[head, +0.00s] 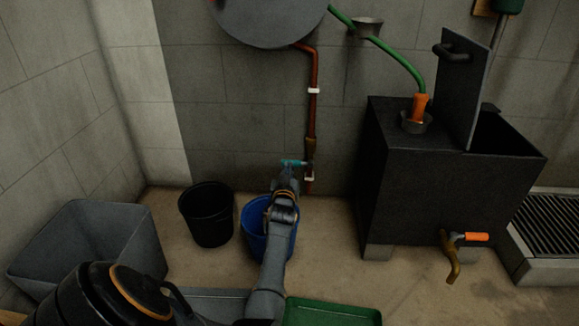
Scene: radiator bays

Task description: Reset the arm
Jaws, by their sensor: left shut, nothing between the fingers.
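My left arm reaches in from the lower left of the head view. My left gripper (287,175) is shut and empty. In the picture its tip sits just below a teal tap handle (293,162) on the brown wall pipe (313,100); I cannot tell whether it touches the handle. My wrist and forearm hide part of the blue bucket (255,237) behind them. My right gripper is not in view.
A black bucket (208,225) and a grey bin (95,240) stand to the left. A green tray (330,312) lies in front. A dark tank (420,180) with an orange-handled tap (472,237) stands right, beside a floor grate (556,225). Floor between is clear.

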